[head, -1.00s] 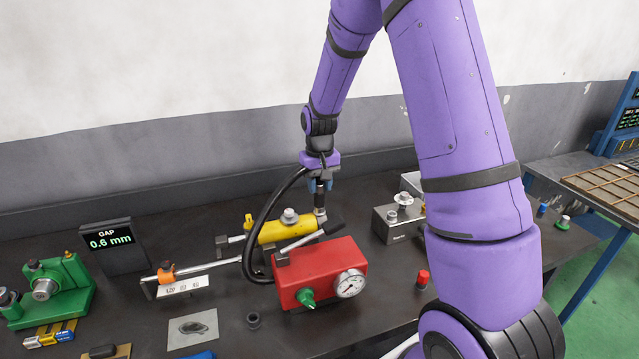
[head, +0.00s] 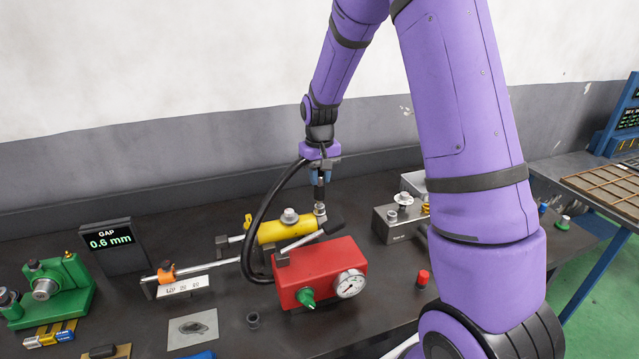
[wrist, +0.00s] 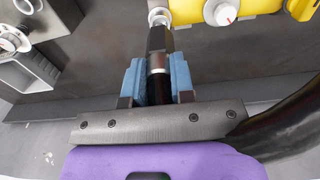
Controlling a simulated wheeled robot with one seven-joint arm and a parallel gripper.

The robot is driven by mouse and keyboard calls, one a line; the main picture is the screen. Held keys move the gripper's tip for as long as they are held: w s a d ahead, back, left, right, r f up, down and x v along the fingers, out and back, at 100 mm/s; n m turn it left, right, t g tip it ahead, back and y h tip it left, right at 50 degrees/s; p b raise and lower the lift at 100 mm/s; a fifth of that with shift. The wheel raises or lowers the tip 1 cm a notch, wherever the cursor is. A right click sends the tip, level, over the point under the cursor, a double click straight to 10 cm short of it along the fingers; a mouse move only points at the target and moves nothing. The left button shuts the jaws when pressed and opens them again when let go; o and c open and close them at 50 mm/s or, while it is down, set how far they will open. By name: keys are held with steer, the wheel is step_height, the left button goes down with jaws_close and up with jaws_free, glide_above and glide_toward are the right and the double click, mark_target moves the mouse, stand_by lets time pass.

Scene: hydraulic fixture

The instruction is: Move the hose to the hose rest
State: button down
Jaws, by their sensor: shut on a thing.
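The black hose (head: 259,222) loops from the red pump (head: 315,265) up to my gripper (head: 320,177). My gripper is shut on the hose's end fitting. In the wrist view the blue fingers (wrist: 158,82) clasp the dark fitting (wrist: 156,46), whose tip points at a silver port (wrist: 160,17) by the yellow cylinder. In the head view the fitting hangs upright above that port (head: 320,209) at the right end of the yellow cylinder (head: 275,232). I cannot tell whether tip and port still touch. I cannot tell which thing is the hose rest.
A gap display (head: 108,240) reading 0.6 mm and a green fixture (head: 55,285) stand at left. A small dark ring (head: 253,320) and a grey plate (head: 192,328) lie in front. A metal block (head: 398,225) and a red-capped piece (head: 423,278) are at right.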

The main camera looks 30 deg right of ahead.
steer(key=shift+r, duration=1.25)
steer(key=c, duration=1.6)
jaws_free()
jaws_close()
